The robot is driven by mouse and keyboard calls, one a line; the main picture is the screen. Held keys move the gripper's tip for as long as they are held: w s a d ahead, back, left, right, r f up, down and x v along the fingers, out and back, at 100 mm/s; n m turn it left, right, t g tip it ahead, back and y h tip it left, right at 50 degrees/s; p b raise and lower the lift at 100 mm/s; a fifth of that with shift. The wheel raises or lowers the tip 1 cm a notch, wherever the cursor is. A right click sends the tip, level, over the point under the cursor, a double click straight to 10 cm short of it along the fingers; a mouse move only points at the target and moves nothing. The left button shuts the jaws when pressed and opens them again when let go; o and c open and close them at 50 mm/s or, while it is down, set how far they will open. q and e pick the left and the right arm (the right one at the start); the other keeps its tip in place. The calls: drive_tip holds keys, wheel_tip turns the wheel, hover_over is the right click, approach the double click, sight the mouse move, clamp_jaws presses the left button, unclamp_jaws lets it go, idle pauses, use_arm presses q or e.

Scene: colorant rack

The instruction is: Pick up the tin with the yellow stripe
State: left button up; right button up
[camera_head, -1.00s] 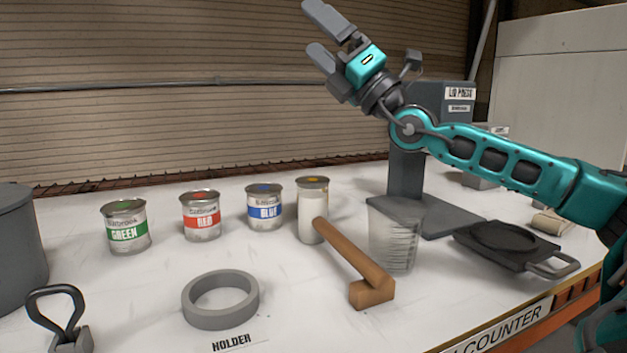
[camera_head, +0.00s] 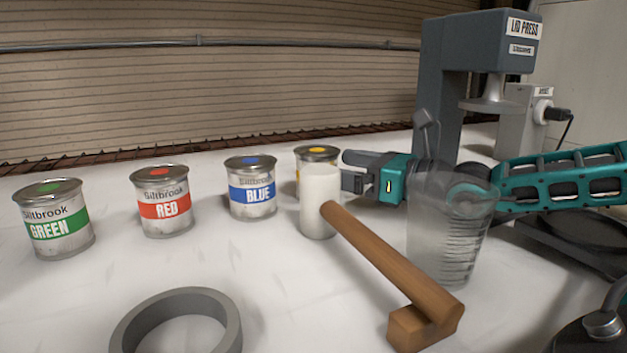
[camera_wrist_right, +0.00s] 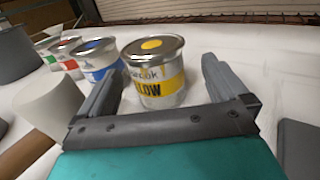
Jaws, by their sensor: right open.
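The tin with the yellow stripe (camera_head: 317,153) stands upright at the right end of the row of tins. In the head view the white head of a mallet (camera_head: 320,201) hides most of its front. In the right wrist view the yellow tin (camera_wrist_right: 156,75) shows its lid and label between the fingers of my right gripper (camera_wrist_right: 160,88). The gripper is open, one finger on each side of the tin, and I cannot tell whether either touches it. In the head view my right gripper (camera_head: 352,170) lies low beside the tin, partly hidden. My left gripper is not in view.
Green (camera_head: 54,220), red (camera_head: 162,200) and blue (camera_head: 251,187) tins stand to the left. The mallet's wooden handle (camera_head: 385,260) and a clear measuring cup (camera_head: 447,235) stand in front. A grey ring (camera_head: 178,323) lies at the front. The lid press (camera_head: 448,80) rises behind right.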

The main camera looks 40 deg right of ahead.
sight(310, 162)
drive_tip(key=shift+w+a, duration=0.2)
drive_tip(key=shift+w, duration=0.35)
drive_tip(key=shift+w+a+f+b, duration=0.2)
drive_tip(key=shift+w+a+b, duration=0.2)
drive_tip(key=shift+w+b, duration=0.3)
drive_tip(key=shift+x, duration=1.75)
drive_tip(key=shift+c, duration=0.4)
drive_tip(key=shift+r, duration=0.1)
drive_tip(key=c, duration=1)
